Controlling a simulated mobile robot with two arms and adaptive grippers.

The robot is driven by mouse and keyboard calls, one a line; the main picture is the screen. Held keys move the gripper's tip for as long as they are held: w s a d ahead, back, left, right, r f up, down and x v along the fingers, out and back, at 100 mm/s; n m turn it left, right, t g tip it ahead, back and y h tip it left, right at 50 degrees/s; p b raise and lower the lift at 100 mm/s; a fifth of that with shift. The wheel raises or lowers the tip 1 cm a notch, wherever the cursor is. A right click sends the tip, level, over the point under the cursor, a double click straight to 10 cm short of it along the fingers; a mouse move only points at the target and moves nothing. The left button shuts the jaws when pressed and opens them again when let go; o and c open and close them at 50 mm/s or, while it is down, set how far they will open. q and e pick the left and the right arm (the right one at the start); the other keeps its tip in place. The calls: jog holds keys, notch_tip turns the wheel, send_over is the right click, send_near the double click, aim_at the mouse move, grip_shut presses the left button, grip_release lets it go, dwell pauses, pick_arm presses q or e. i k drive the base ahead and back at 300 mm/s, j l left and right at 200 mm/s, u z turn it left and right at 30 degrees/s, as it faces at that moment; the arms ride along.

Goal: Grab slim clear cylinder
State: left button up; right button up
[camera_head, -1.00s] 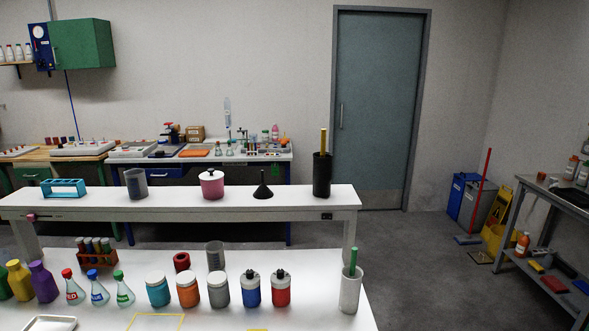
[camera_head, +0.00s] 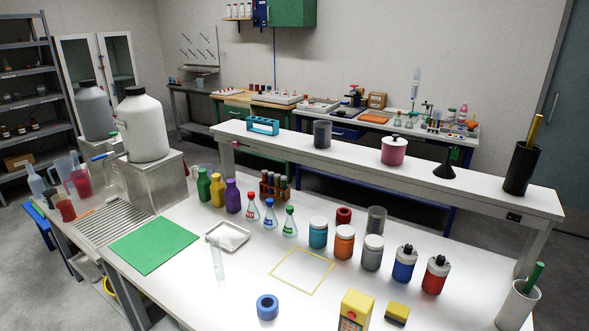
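A slim clear cylinder (camera_head: 217,260) stands upright on the white table (camera_head: 212,304), near its front left. It is see-through and faint against the white top. A shallow white tray (camera_head: 228,236) sits just behind it, and a green mat (camera_head: 153,245) lies to its left. Neither of my grippers is in view.
Conical flasks (camera_head: 289,223) and several jars (camera_head: 344,242) stand behind. A yellow square outline (camera_head: 301,270) marks a clear patch.

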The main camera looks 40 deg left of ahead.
aim_at(217, 260)
jog(key=u, duration=0.4)
jog(key=j+u, duration=0.15)
jog(key=u, duration=0.6)
jog(key=j+u, duration=0.1)
jog(key=u, duration=0.3)
jog(key=i+j+z, duration=0.1)
jog(key=j, duration=0.35)
jog(key=i+j, duration=0.15)
jog(key=j, duration=0.35)
jog(key=i+j+z, duration=0.15)
jog(key=j, duration=0.3)
jog(key=j+z, duration=0.1)
jog(key=j, duration=0.4)
jog(key=i, duration=0.05)
